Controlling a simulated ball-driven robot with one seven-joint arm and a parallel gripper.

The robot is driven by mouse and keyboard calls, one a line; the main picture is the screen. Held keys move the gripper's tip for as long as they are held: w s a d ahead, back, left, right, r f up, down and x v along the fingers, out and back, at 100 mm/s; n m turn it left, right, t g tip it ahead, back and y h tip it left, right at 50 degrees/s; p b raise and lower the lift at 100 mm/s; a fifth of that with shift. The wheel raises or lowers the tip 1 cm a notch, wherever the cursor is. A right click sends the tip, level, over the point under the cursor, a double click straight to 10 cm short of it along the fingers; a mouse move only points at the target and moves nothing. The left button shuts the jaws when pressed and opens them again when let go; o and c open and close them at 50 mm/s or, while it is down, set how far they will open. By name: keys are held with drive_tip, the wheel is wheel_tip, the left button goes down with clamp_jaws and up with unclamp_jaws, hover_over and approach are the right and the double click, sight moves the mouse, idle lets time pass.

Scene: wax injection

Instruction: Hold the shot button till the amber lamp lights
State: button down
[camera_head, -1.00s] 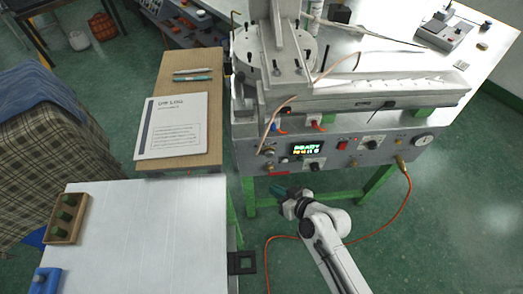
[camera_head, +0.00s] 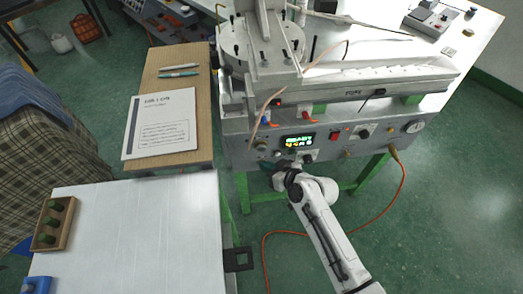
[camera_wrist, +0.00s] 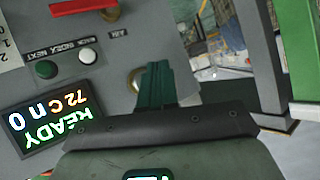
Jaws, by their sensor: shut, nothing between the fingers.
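My gripper (camera_head: 268,167) is shut and empty, with dark green fingers. It is at the lower left of the grey control panel (camera_head: 235,152), below the lit display (camera_head: 298,140), which reads READY. In the wrist view my fingertips (camera_wrist: 155,72) point at the panel, beside a round brass-rimmed part (camera_wrist: 134,79) that they partly cover. I cannot tell whether they touch it. A green button (camera_wrist: 47,70) and a white button (camera_wrist: 87,56) sit near the display, which appears upside down there. I cannot make out which control is the shot button, nor a lit amber lamp.
The panel also carries a red switch (camera_head: 336,135), knobs and a gauge (camera_head: 413,127). An orange hose (camera_head: 398,190) hangs from its right side to the floor. A white table (camera_head: 130,235) stands at left. A wooden bench (camera_head: 198,100) with a printed sheet (camera_head: 160,122) is behind it.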

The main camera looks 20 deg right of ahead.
drive_tip(key=shift+w+d+b, duration=0.2)
drive_tip(key=shift+w+b, duration=0.1)
drive_tip(key=shift+w, duration=0.35)
drive_tip(key=shift+w+d+b, duration=0.2)
drive_tip(key=shift+w+b, duration=0.05)
drive_tip(key=shift+w, duration=0.35)
idle(1.2)
drive_tip(key=shift+w+d+b, duration=0.1)
drive_tip(key=shift+w+b, duration=0.2)
drive_tip(key=shift+w, duration=0.1)
drive_tip(key=shift+w+d+r+b, duration=0.15)
drive_tip(key=shift+w+b, duration=0.2)
drive_tip(key=shift+w, duration=0.2)
idle(2.8)
drive_tip(key=shift+s, duration=0.2)
drive_tip(key=shift+s+a+p, duration=0.25)
drive_tip(key=shift+s+p, duration=0.05)
drive_tip(key=shift+s, duration=0.45)
drive_tip(key=shift+s+a+p, duration=0.25)
drive_tip(key=shift+s+p, duration=0.05)
drive_tip(key=shift+s, duration=0.5)
drive_tip(key=shift+s+a+p, duration=0.25)
drive_tip(key=shift+s, duration=0.55)
drive_tip(key=shift+s+a+p, duration=0.25)
drive_tip(key=shift+s+p, duration=0.05)
drive_tip(key=shift+s, duration=0.5)
